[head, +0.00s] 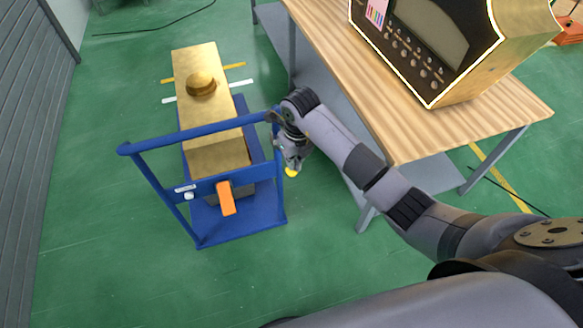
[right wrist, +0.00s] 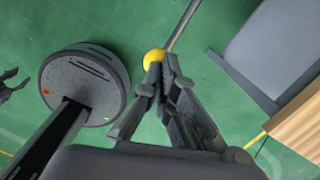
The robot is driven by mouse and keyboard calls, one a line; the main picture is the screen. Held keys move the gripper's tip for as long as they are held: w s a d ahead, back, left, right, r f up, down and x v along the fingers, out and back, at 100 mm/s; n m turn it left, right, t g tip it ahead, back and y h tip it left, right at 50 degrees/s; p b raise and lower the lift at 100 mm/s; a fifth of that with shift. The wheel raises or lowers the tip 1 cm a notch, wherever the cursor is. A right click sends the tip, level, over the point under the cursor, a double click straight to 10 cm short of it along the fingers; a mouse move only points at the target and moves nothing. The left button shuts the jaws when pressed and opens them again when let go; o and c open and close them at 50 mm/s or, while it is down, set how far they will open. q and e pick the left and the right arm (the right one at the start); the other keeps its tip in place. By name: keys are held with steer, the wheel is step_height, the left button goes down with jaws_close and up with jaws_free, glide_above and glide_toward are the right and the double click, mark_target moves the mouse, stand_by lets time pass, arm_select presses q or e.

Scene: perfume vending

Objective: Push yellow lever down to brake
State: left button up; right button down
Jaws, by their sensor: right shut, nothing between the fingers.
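The yellow lever's round knob (head: 291,172) shows at the right side of the blue cart (head: 240,224), just below my right gripper. In the right wrist view the yellow knob (right wrist: 153,58) sits at the end of a thin metal rod. My right gripper (head: 292,160) points downward, its fingers together and empty. In the right wrist view the gripper's tips (right wrist: 164,66) are right at the knob, overlapping its edge; I cannot tell if they touch. My left gripper (right wrist: 10,84) shows at the left edge of the right wrist view, fingers apart and empty.
The cart has a blue handlebar (head: 205,133) and an orange lever (head: 226,198), and carries a long golden box (head: 200,112) with a round knob on top. A wooden table (head: 443,129) with a gold-edged machine (head: 437,45) stands close on the right. Green floor is clear in front.

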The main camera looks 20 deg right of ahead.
mark_target(294, 171)
steer(key=shift+f, duration=0.1)
step_height(294, 171, down, 4)
steer(key=b, duration=0.3)
steer(key=shift+s+f, duration=0.1)
steer(key=shift+s, duration=0.05)
steer(key=shift+f, duration=0.15)
steer(key=shift+w, duration=0.25)
steer(key=shift+s+r, duration=0.2)
steer(key=shift+r, duration=0.1)
steer(key=s+p, duration=0.1)
steer(key=s+d+p, duration=0.1)
steer(key=shift+s+r+p, duration=0.3)
steer(key=shift+s+r, duration=0.05)
steer(key=shift+r, duration=0.05)
steer(key=shift+r, duration=0.1)
